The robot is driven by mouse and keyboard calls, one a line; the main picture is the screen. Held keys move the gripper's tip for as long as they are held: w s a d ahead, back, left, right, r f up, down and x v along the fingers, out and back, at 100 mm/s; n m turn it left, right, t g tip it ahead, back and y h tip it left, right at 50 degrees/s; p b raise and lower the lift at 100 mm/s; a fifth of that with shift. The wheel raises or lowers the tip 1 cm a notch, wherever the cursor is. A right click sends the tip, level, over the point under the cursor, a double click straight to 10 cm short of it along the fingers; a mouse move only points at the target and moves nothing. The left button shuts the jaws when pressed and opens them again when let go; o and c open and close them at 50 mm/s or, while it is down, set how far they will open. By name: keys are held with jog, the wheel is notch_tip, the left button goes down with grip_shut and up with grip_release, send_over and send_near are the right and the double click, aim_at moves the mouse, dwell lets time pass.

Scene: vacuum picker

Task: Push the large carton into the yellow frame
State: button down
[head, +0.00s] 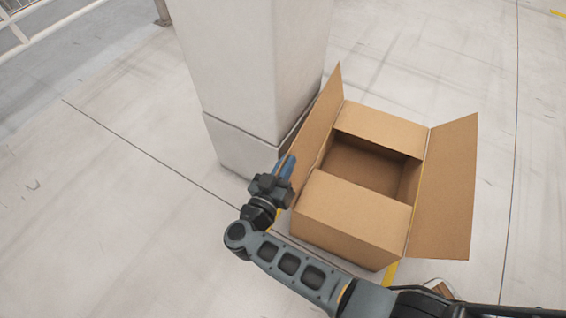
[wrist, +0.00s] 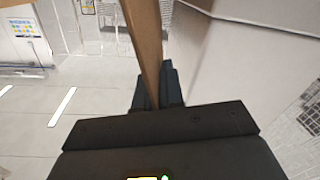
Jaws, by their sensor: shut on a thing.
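The large carton (head: 350,219) stands open on the floor, its left and right flaps spread outward. Yellow floor marking, part of the yellow frame (head: 391,272), shows at the carton's front corner. Most of the frame is hidden under or behind the carton, so I cannot tell how well they line up. My gripper (head: 286,168) is at the near end of the carton's left flap. In the wrist view, the brown flap (wrist: 145,40) runs edge-on between the dark fingers (wrist: 157,90), which are shut on it.
A thick pale pillar (head: 250,75) stands close to the left of the carton and my gripper, and fills the right of the wrist view. A railing (head: 40,25) is at the far left. The floor right of the carton is clear.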

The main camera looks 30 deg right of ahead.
jog(key=c, duration=1.2)
grip_release()
jog(key=shift+p+v, duration=0.75)
jog(key=shift+v, duration=3.1)
